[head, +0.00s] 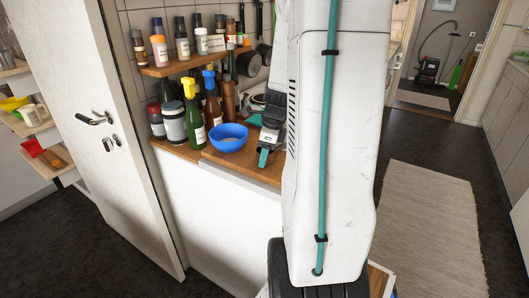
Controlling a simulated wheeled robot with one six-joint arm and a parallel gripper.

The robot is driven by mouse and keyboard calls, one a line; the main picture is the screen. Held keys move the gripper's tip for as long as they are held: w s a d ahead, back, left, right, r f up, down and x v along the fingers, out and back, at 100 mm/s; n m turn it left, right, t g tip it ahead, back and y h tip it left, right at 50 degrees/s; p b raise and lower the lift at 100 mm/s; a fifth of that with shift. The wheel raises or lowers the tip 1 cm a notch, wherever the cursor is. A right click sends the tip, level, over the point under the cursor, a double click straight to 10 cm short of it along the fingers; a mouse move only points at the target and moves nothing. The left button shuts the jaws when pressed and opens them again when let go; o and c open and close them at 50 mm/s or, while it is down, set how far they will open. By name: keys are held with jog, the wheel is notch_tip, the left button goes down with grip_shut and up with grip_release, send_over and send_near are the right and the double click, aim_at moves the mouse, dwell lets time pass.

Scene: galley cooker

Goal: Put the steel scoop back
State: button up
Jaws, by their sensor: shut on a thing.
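My gripper (264,152) is low over the wooden counter, just right of the blue bowl (229,138), with a teal finger pointing down toward the counter's front edge. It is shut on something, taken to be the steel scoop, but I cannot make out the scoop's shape. My white arm hides much of that area and the counter to its right. Whether the held thing touches the counter cannot be told.
Sauce bottles with yellow and blue tops (192,112) and several jars (173,124) crowd the counter left of the bowl. A spice shelf (186,65) hangs above. A white door (95,120) stands open at left. The floor beside the rug (428,215) is clear.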

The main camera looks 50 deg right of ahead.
jog(key=shift+s+a+f, duration=0.15)
jog(key=shift+f, duration=0.25)
